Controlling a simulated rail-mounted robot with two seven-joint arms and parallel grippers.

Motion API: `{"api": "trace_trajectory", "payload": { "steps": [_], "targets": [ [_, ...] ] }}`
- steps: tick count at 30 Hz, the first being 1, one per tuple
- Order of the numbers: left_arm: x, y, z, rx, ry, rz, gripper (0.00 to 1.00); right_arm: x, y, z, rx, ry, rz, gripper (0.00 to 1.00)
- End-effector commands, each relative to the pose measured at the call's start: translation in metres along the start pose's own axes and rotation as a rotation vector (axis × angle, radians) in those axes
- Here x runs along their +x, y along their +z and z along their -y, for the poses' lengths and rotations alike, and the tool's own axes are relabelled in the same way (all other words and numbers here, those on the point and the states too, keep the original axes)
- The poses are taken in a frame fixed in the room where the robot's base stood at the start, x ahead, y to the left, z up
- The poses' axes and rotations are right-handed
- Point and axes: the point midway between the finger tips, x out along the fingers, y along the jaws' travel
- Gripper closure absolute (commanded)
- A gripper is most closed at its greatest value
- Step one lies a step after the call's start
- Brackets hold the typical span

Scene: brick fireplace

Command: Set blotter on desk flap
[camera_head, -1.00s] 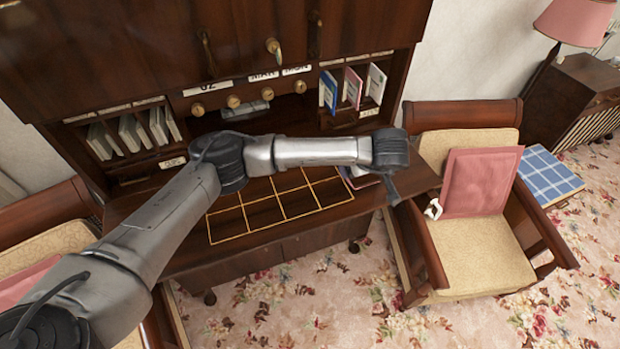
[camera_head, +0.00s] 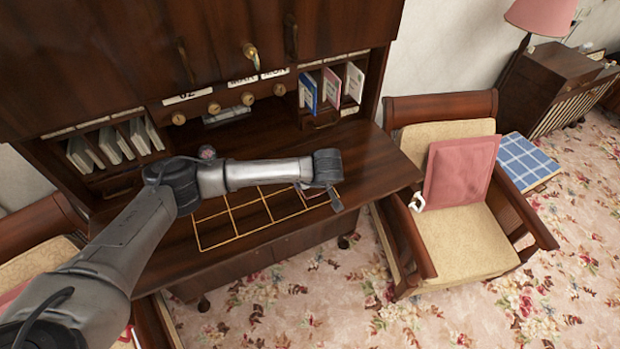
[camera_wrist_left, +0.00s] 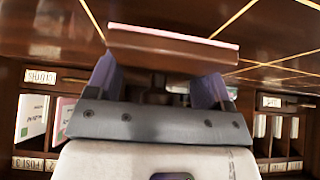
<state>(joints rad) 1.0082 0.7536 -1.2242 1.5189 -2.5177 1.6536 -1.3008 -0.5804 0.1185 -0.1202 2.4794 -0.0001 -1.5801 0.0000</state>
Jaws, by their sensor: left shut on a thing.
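The desk flap (camera_head: 375,165) is a dark wooden board, folded out level, with a yellow line grid (camera_head: 232,222) on it. My left gripper (camera_wrist_left: 160,78) is shut on a flat reddish-brown thing with a pink edge (camera_wrist_left: 172,45), apparently the blotter. In the head view my left gripper (camera_head: 334,200) is at the right end of the grid, and my wrist mostly hides the held thing. Whether it touches the flap I cannot tell. My right gripper is not in view.
Pigeonholes with books (camera_head: 330,88) and pale folders (camera_head: 112,145) stand behind the flap. An armchair (camera_head: 470,225) with a pink cushion (camera_head: 460,172) is at the right, close to the flap's end. The flap's right part is clear.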

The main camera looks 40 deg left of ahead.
Motion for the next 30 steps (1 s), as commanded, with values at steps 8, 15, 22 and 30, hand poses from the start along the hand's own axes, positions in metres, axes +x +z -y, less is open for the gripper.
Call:
{"api": "trace_trajectory", "payload": {
  "steps": [8,15,22,30],
  "targets": [
    [0.0055,0.0039,-0.0004,0.000,0.001,0.000,0.53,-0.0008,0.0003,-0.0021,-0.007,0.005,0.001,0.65],
    [0.0082,0.0057,-0.0002,0.000,0.001,0.000,0.22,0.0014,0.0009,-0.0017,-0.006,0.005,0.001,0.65],
    [0.0082,0.0056,-0.0001,0.000,0.000,0.000,0.00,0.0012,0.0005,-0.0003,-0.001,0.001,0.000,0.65],
    [0.0061,0.0043,-0.0002,0.000,0.000,0.000,0.00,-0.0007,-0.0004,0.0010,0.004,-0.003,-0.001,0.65]
  ]
}}
